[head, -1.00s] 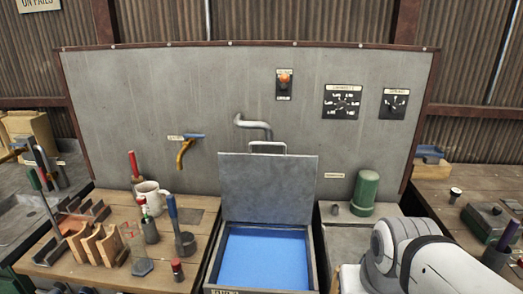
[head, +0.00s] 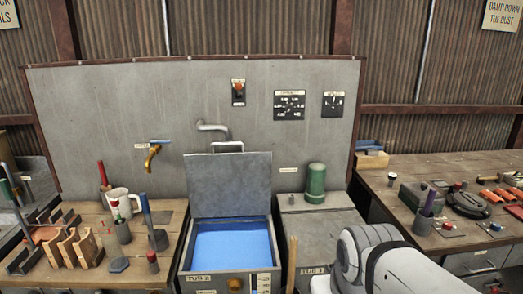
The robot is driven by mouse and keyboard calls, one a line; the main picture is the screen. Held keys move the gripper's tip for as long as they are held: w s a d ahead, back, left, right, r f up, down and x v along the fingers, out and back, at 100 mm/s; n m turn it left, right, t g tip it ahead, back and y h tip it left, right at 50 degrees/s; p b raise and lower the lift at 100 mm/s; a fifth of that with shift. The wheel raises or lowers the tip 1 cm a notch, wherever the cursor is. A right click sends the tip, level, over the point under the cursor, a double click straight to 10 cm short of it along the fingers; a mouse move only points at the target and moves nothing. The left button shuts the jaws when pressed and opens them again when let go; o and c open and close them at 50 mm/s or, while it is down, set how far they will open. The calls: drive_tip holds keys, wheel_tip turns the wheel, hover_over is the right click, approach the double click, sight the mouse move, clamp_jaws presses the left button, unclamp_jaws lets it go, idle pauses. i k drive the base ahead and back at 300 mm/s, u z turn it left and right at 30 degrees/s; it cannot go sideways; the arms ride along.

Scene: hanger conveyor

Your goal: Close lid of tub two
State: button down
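A tub with blue liquid (head: 235,245) stands at the bottom centre; its front label reads like TUB 2 (head: 198,278). Its grey metal lid (head: 230,185) is open and stands upright behind the opening. The lid's bar handle (head: 228,146) is at its top edge. My white arm shows at the lower right, but my gripper is out of the picture. Nothing of mine touches the lid.
A neighbouring tub (head: 325,235) on the right has a flat closed top with a green canister (head: 315,183) at its back. A spout (head: 213,128) sits above the lid. The left bench (head: 95,215) holds a white mug (head: 124,202), tools and racks. A wooden stick (head: 291,262) rises between the tubs.

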sight(239, 185)
drive_tip(key=z, duration=1.8)
drive_tip(key=k, duration=1.05)
drive_tip(key=u, duration=1.3)
drive_tip(key=i, duration=1.65)
drive_tip(key=u, duration=0.05)
